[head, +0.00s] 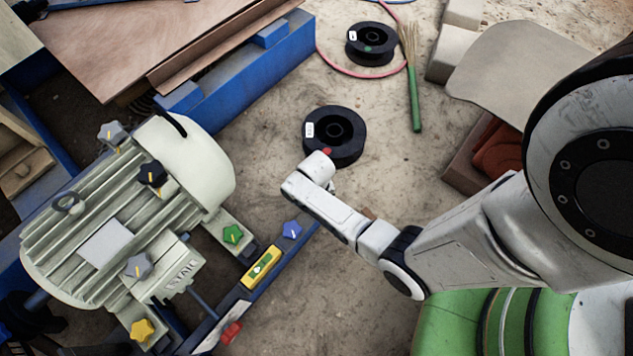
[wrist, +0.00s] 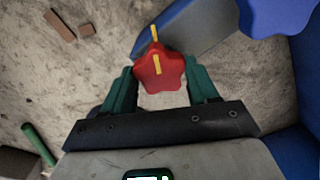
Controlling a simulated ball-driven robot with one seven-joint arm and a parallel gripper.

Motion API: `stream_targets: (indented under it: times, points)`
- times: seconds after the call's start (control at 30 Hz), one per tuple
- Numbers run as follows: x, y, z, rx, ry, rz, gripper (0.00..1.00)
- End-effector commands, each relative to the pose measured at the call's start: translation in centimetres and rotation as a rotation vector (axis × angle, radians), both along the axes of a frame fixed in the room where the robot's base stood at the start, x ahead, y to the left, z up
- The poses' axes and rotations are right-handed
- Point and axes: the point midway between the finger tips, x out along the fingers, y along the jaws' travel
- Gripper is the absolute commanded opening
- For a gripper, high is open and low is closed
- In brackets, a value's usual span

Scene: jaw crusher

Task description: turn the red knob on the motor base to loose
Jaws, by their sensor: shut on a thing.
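The red star-shaped knob (wrist: 166,72) shows in the wrist view, with a yellow line on its face. A yellow mark (wrist: 154,34) stands just beyond its rim, and the two are nearly in line. The knob sits at the end of the blue motor base (wrist: 185,32). My gripper (wrist: 160,82) has its two dark green fingers on either side of the knob and is shut on it. In the head view the motor base (head: 207,338) shows at the lower left; my arm hides the fingers and this knob.
A blue knob (head: 291,229) sits close by on the base; it also shows in the wrist view (wrist: 275,15). Green (head: 233,234) and yellow (head: 142,329) knobs are on the motor's feet. A black spool (head: 310,112) lies on the floor behind my wrist.

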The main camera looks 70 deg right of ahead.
Motion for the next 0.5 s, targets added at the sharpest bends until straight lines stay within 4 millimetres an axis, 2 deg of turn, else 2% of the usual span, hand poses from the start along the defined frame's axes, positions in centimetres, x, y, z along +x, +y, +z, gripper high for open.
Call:
stream_targets:
  times: [0.03,0.27,0.5]
  points:
    - [-0.01,0.01,0.00,0.000,0.000,0.000,0.50]
    - [-0.01,0.02,0.00,0.000,0.000,0.000,0.28]
    - [-0.01,0.02,0.08,0.000,0.000,0.022,0.28]
